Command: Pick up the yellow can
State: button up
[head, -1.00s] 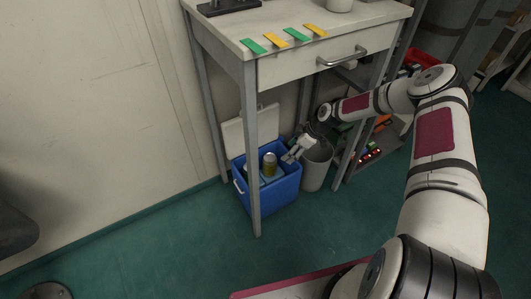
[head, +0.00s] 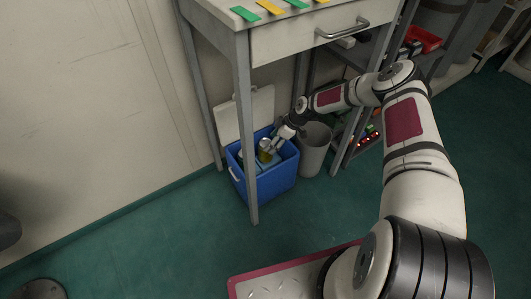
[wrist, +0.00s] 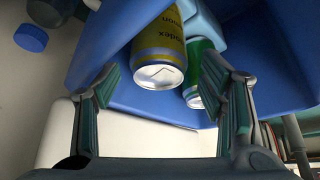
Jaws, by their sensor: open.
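The yellow can (wrist: 158,50) stands in the blue cooler box, its silver end facing the wrist camera. In the head view the yellow can (head: 264,157) shows small inside the blue box (head: 268,187), partly covered by my gripper. My gripper (head: 273,147) reaches in over the box's right side. In the wrist view my open gripper (wrist: 170,92) has one finger to each side of the yellow can, which lies beyond the tips. A green can (wrist: 198,70) sits just right of it, close to the right finger. I cannot tell whether that finger touches it.
The box's white lid (head: 245,113) stands open behind it. A grey bin (head: 314,150) is right of the box. A table leg (head: 246,150) rises in front of the box, under the tabletop (head: 240,20). A blue cap (wrist: 31,38) shows at the wrist view's left. Floor in front is clear.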

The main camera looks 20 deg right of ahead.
jog(key=b+x, duration=0.2)
jog(key=x, duration=0.2)
jog(key=shift+w+a+f, duration=0.1)
jog(key=shift+w+f, duration=0.05)
jog(key=shift+f, duration=0.15)
jog(key=shift+r, duration=0.1)
jog(key=c, duration=1.3)
jog(key=shift+o, duration=0.2)
jog(key=shift+r, duration=0.1)
